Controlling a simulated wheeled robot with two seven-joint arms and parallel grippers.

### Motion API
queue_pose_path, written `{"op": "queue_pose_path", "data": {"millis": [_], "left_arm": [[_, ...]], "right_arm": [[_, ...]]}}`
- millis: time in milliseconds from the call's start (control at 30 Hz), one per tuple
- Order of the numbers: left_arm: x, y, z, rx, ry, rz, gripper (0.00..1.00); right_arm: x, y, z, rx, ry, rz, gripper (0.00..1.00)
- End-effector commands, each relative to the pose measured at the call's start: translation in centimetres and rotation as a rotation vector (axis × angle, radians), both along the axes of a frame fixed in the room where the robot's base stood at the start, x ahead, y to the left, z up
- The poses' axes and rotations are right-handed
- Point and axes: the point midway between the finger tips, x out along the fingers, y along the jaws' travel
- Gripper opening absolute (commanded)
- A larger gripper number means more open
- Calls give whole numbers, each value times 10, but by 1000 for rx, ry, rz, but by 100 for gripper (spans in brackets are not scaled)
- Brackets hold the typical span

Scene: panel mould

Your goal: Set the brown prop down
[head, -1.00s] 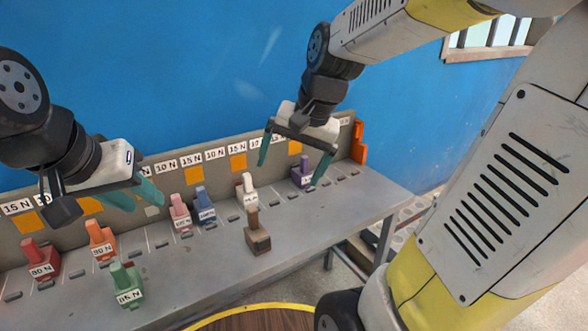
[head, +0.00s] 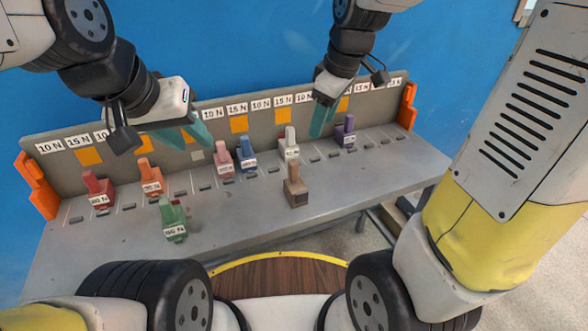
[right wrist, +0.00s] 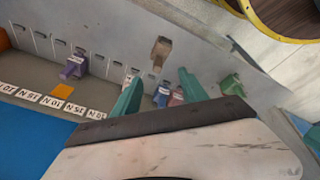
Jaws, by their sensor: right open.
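The brown prop (head: 295,188) stands upright on the grey table (head: 250,215), near its front edge and in front of the white prop (head: 289,145). It also shows in the right wrist view (right wrist: 160,50), clear of both fingers. My right gripper (head: 322,122) is open and empty above the back of the table, between the white prop and the purple prop (head: 345,132). Its spread teal fingers frame the wrist view (right wrist: 158,92). My left gripper (head: 197,140) hangs at the left over the back of the table, its teal fingers apart with nothing visible between them.
Red (head: 98,190), orange (head: 149,177), pink (head: 221,158) and blue (head: 247,156) props stand along the back row. A green prop (head: 173,222) stands near the front. A labelled panel (head: 210,125) lines the back. The table's right end (head: 400,165) is clear.

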Motion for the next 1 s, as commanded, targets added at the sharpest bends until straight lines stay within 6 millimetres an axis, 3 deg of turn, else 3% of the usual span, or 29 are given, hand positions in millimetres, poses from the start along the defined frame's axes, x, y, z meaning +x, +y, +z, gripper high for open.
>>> {"op": "queue_pose_path", "data": {"millis": [200, 400, 600, 1000], "left_arm": [[0, 0, 0, 0, 0, 0, 36], [0, 0, 0, 0, 0, 0, 36], [0, 0, 0, 0, 0, 0, 36], [0, 0, 0, 0, 0, 0, 36]], "right_arm": [[59, 30, -67, -148, 84, 449, 51], [89, 50, -123, -230, 139, 770, 51], [98, 57, -147, -257, 160, 898, 51], [94, 60, -194, -257, 162, 904, 51]]}}
